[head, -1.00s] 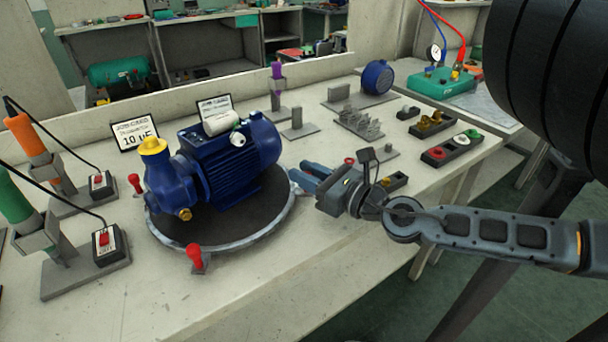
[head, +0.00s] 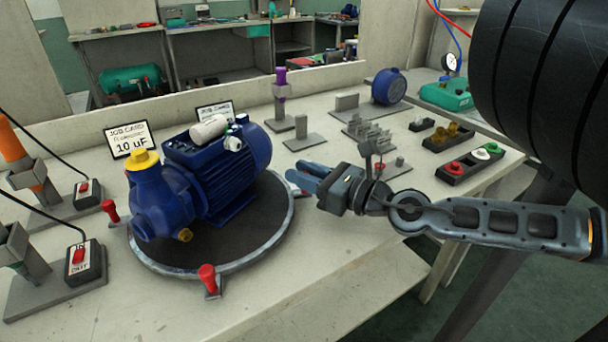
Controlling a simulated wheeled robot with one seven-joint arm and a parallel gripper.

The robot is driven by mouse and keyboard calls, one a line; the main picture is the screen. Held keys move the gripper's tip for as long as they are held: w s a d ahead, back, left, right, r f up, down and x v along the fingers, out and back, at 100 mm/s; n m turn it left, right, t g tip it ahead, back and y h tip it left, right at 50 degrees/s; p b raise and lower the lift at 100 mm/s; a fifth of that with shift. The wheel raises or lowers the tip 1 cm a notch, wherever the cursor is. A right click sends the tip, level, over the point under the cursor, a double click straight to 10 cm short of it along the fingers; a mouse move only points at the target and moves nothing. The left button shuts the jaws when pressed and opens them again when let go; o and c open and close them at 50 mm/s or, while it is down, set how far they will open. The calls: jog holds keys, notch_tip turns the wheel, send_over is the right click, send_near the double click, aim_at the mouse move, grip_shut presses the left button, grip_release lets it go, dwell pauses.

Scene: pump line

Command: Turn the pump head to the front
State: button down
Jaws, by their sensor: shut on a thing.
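The blue pump and motor unit (head: 222,185) sits on a round dark turntable (head: 245,240) with a grey rim. Its pump head (head: 160,200), with a yellow cap on top and a brass plug low down, points left and somewhat toward the near side. Red-topped handles stand at the turntable's rim, one at the left (head: 110,210) and one at the near side (head: 209,278). My gripper (head: 303,180) is at the right rim, its blue fingers shut around what looks like a third red-topped handle, mostly hidden by them.
Two switch boxes (head: 82,257) (head: 87,192) with cables stand left of the turntable. Job cards (head: 130,138) stand behind it. Grey fixtures (head: 303,138) and a button tray (head: 470,162) lie at the back right. The bench in front of my gripper is clear.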

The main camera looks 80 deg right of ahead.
jog(key=shift+f, duration=0.1)
jog(key=c, duration=1)
grip_release()
jog(key=shift+s+a+f+b, duration=0.1)
jog(key=shift+s+b, duration=0.35)
jog(key=b+v, duration=0.3)
jog(key=v, duration=0.2)
jog(key=shift+b+v, duration=0.3)
jog(key=shift+v, duration=0.7)
